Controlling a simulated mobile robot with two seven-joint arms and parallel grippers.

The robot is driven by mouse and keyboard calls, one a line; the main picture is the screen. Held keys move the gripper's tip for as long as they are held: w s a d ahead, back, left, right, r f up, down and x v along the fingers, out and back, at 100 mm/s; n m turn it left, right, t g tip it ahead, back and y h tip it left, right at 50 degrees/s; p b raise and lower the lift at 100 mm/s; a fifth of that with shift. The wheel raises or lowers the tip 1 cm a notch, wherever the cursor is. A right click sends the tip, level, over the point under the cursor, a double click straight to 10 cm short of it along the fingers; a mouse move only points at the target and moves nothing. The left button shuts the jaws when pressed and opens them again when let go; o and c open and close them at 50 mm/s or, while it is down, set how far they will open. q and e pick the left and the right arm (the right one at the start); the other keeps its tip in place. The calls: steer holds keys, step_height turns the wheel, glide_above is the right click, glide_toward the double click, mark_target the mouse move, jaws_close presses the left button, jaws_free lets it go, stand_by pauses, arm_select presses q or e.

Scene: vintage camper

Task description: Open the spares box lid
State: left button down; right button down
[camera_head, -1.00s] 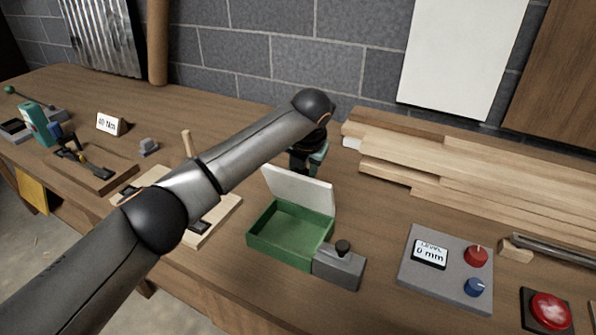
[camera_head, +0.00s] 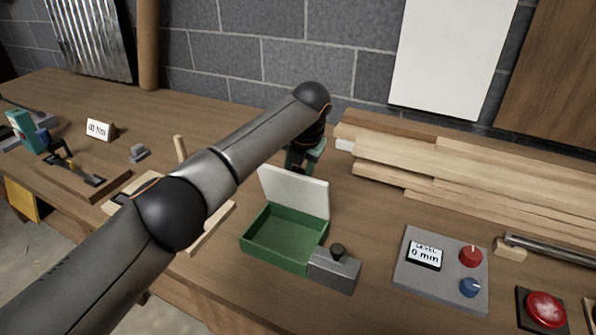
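The spares box is a green open-topped box (camera_head: 285,235) in the middle of the workbench. Its white lid (camera_head: 295,192) stands up at the back edge, raised and leaning slightly back. The inside of the box looks empty. My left arm comes in from the left and reaches over to behind the lid. My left gripper (camera_head: 303,160) points down behind the lid, partly hidden by it and by the arm, so its fingers cannot be made out. I cannot tell whether it touches the lid. My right gripper is not in view.
A grey block with a black knob (camera_head: 334,268) stands against the box's right front corner. A grey level panel (camera_head: 440,270) and a red button (camera_head: 546,308) are to the right. Stacked planks (camera_head: 450,165) lie at the back. A wooden fixture is partly hidden under my arm.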

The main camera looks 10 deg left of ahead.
arm_select(q)
steer(key=shift+c, duration=2.3)
jaws_free()
steer(key=shift+w, duration=0.1)
steer(key=b+v, duration=0.1)
steer(key=v, duration=1.1)
steer(key=shift+r, duration=0.2)
steer(key=shift+d, duration=0.1)
